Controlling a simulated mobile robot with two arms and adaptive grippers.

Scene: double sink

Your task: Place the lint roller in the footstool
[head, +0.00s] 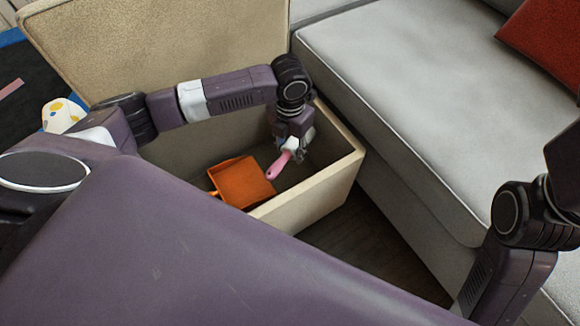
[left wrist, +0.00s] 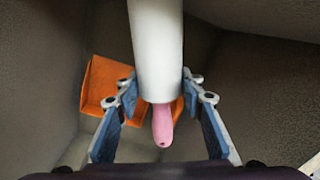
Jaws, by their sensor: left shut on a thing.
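The footstool (head: 318,190) is a beige box with its lid (head: 160,40) raised at the back. The lint roller has a white cylinder and a pink handle (head: 278,166). In the left wrist view the lint roller (left wrist: 157,50) lies between the blue fingers, with its pink handle end toward the camera. My left gripper (head: 295,147) is shut on the lint roller and holds it inside the footstool's opening, above the inner floor. The fingertips are partly hidden in the head view. My right gripper is outside the picture; only part of that arm shows.
An orange dustpan-like item (head: 240,182) lies inside the footstool, left of the lint roller; it also shows in the left wrist view (left wrist: 101,84). A grey sofa (head: 400,80) with a red cushion (head: 545,40) stands to the right. A white patterned object (head: 62,115) is at the left.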

